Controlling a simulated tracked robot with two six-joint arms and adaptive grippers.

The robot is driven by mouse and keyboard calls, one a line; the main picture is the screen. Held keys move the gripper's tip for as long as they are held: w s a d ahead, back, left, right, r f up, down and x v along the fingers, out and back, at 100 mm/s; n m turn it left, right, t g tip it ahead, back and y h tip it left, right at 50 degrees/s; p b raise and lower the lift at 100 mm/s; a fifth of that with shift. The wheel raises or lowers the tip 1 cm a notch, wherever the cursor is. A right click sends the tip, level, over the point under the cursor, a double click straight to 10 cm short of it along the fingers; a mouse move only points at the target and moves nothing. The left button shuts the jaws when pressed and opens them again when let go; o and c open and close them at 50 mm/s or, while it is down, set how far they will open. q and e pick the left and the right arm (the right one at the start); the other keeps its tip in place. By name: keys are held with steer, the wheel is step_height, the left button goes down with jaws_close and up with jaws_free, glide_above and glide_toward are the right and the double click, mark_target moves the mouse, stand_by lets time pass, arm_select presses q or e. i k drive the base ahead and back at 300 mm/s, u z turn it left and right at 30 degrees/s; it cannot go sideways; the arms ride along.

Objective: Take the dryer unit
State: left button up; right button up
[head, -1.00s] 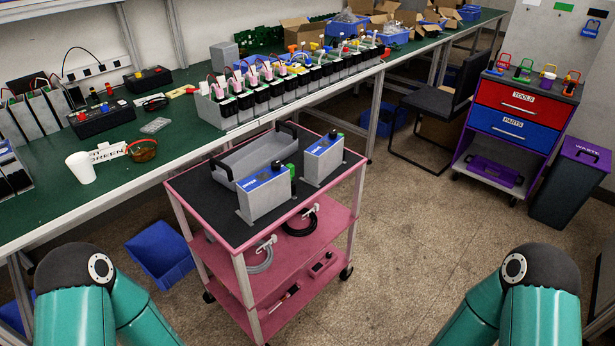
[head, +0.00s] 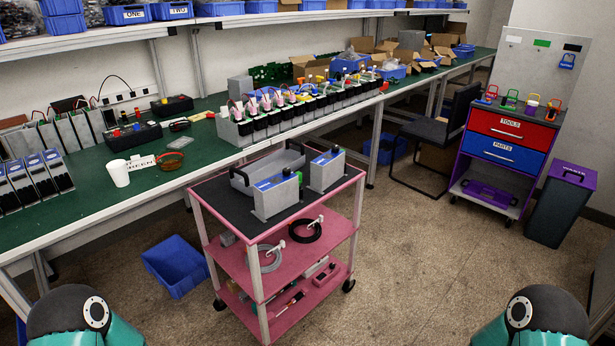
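Two grey box units with blue labelled faces stand upright on the black top of the pink cart (head: 213,193). One unit (head: 276,197) is at the front, with a green part at its right side. The other unit (head: 326,170) is behind it to the right. Their label words are too small to read surely, so I cannot tell which is the dryer unit. Only upper parts of my two arms show, at the bottom corners. Both grippers are out of view.
A grey tray (head: 262,168) lies at the back of the cart top; hoses and tools are on its lower shelves. A green workbench (head: 150,190) full of devices runs behind. A blue bin (head: 176,266) is on the floor left. Floor (head: 420,270) to the right is clear.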

mark_target(272, 195)
steer(key=u, duration=0.15)
steer(key=i, duration=0.9)
steer(key=z, duration=0.1)
